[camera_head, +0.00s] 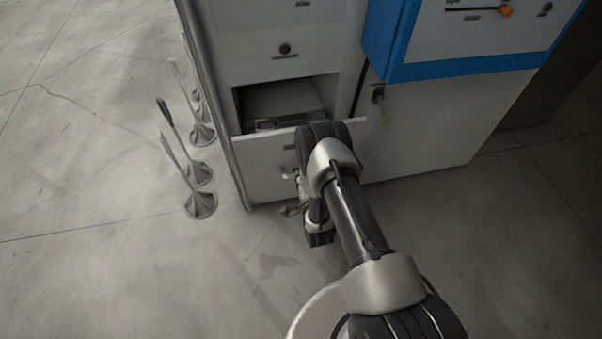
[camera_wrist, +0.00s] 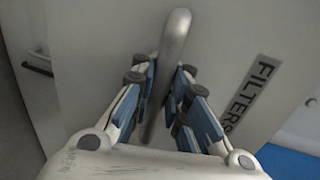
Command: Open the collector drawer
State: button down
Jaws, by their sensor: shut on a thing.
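The cabinet has a dark opening (camera_head: 290,95) low on its front. A pale drawer front (camera_head: 262,165) stands at the lower edge of this opening, its top edge clear of the cabinet face, so the drawer looks partly out. A grey part (camera_head: 290,120) shows inside, behind the front. My gripper (camera_wrist: 168,88) is shut on a silver bar handle (camera_wrist: 175,40) on a pale panel. A dark label (camera_wrist: 254,92) beside it starts with "FILTER". In the head view my arm hides part of the drawer front and most of the gripper.
Thin metal stands with round bases (camera_head: 200,205) are on the floor left of the cabinet. A blue-framed panel (camera_head: 470,72) with an orange knob (camera_head: 506,11) juts out at the upper right. The floor in front at left is clear.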

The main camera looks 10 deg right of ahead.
jog(key=c, duration=1.6)
grip_release()
jog(key=v, duration=1.2)
